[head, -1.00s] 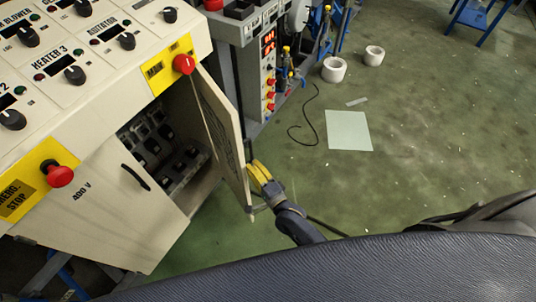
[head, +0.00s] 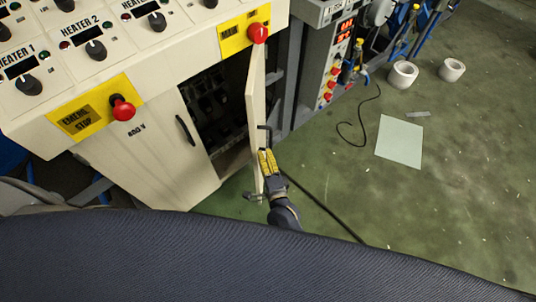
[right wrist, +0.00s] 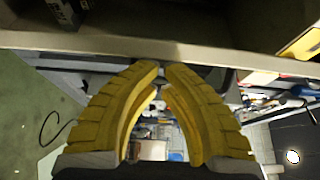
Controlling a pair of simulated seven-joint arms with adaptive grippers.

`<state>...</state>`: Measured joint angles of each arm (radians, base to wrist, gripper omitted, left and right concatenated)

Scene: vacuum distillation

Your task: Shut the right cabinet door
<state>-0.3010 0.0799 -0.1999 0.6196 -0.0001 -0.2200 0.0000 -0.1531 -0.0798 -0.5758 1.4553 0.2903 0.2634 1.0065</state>
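The right cabinet door (head: 255,115) is a pale panel standing open, seen nearly edge-on in the head view. Its dark handle (head: 265,131) is on the outer side. My right gripper (head: 265,151), with yellow ridged fingers, is at the outer side of this door, just below the handle. In the right wrist view the door's pale edge (right wrist: 130,43) crosses ahead of the gripper (right wrist: 164,66). The fingers curve together, with only a narrow gap at the tips and nothing clearly held. Contact with door or handle cannot be told. My left gripper is out of view.
The cabinet's dark interior (head: 215,105) holds equipment. The left cabinet door (head: 150,155) is shut. Red buttons (head: 258,33) and knobs sit on the panel above. A black cable (head: 325,208) lies on the floor. The floor to the right is mostly clear around a pale sheet (head: 400,142).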

